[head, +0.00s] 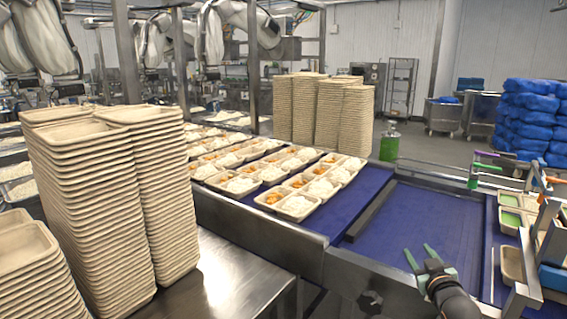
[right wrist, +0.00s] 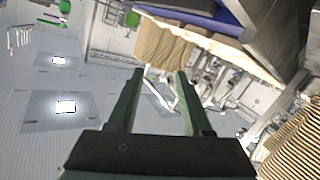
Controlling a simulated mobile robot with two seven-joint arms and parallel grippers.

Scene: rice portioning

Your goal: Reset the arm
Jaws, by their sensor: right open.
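My right gripper (head: 419,258) shows in the head view at the lower right, above the blue conveyor belt. Its two green fingers are apart and hold nothing. In the right wrist view the same gripper (right wrist: 160,85) has its fingers spread with nothing between them; that view is tilted. My left gripper is not in the head view.
Tall stacks of beige trays (head: 110,200) stand at the left, with more stacks (head: 318,112) behind. Filled rice trays (head: 297,204) sit on the blue belt. The right belt section (head: 420,215) is bare. A metal frame (head: 540,240) stands at the right edge.

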